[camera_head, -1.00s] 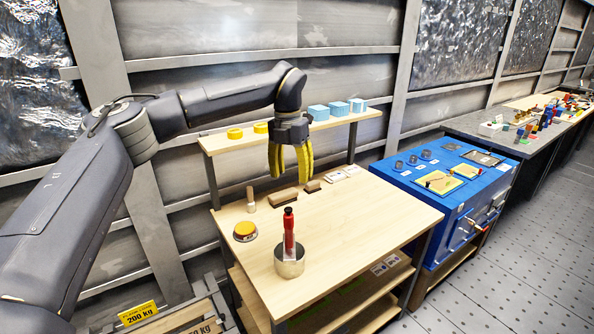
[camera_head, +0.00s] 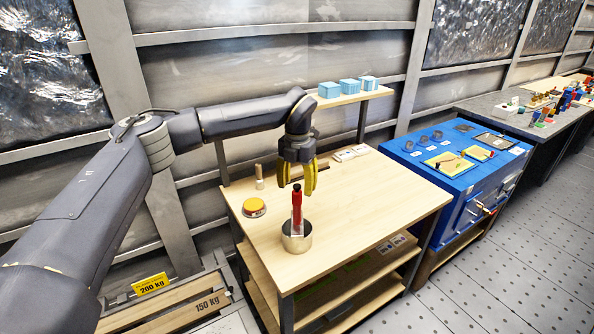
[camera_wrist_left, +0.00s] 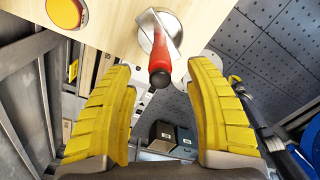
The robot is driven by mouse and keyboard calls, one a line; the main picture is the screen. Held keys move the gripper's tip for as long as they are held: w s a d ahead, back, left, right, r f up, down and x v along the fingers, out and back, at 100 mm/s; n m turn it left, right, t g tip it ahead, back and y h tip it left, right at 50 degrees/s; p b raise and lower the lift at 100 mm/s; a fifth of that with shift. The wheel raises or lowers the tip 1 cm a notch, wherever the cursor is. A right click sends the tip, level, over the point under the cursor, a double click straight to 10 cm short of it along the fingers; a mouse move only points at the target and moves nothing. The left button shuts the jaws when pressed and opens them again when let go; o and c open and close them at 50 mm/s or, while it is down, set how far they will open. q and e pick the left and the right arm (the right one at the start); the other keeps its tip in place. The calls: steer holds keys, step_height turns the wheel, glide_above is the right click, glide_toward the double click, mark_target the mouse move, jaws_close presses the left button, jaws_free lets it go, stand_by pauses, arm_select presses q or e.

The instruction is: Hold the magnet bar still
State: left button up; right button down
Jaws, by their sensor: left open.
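A red tool (camera_head: 297,213) with a dark top stands upright in a round metal cup (camera_head: 297,241) on the wooden workbench. A pale flat piece shows beside its lower part; I cannot tell whether this is the magnet bar. My left gripper (camera_head: 311,192) is open and empty, with yellow fingers just above and behind the tool. In the wrist view the gripper (camera_wrist_left: 163,72) has the handle's end between its fingertips, apart from both. My right gripper is not in view.
A yellow-topped round button (camera_head: 254,206) and a small wooden peg (camera_head: 259,177) stand left on the bench. Light blue blocks (camera_head: 350,86) sit on the shelf behind. A blue cabinet (camera_head: 455,180) stands to the right.

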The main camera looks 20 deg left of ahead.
mark_target(297, 191)
arm_select(q)
steer(key=shift+f, duration=2.6)
steer(key=shift+o, duration=0.3)
jaws_close()
stand_by(0.4)
